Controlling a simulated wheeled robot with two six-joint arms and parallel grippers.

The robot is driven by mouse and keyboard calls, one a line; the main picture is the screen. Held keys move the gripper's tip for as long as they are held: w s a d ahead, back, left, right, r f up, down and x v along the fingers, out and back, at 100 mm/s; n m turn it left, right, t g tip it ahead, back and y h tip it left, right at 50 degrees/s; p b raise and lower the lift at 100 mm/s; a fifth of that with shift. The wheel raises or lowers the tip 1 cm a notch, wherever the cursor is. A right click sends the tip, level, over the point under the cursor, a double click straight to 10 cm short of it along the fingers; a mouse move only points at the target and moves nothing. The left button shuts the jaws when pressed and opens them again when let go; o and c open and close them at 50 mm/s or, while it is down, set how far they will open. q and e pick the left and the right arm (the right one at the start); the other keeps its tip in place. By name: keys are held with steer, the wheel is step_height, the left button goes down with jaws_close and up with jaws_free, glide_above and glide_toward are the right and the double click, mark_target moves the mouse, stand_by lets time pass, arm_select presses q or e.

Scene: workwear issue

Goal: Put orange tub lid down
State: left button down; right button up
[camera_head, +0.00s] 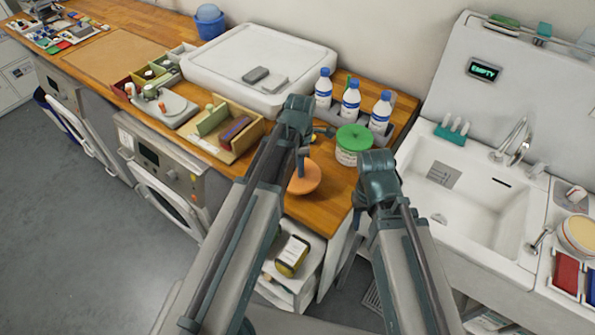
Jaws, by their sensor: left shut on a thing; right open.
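The orange tub lid (305,180) is a round orange disc near the front edge of the wooden worktop, partly hidden by my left arm. My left gripper (302,162) points down and is shut on the lid at its upper side. I cannot tell whether the lid touches the worktop. My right gripper (366,205) is open and empty, at the worktop's right front edge, below a white tub with a green lid (354,139).
Several white bottles with blue caps (351,98) stand in a grey rack behind the green-lidded tub. A divided wooden tray (224,133) lies to the left, with a large white bin lid (258,62) behind. The sink (470,195) is at right.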

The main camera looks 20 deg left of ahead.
arm_select(q)
steer(key=shift+w+a, duration=0.3)
steer(key=shift+w, duration=0.05)
step_height(320, 180, down, 4)
steer(key=b, duration=0.3)
steer(key=shift+a+r+b, duration=0.15)
steer(key=shift+b, duration=0.15)
steer(key=shift+f, duration=0.2)
steer(key=c, duration=0.7)
jaws_free()
steer(key=shift+r, duration=0.1)
steer(key=shift+r, duration=0.15)
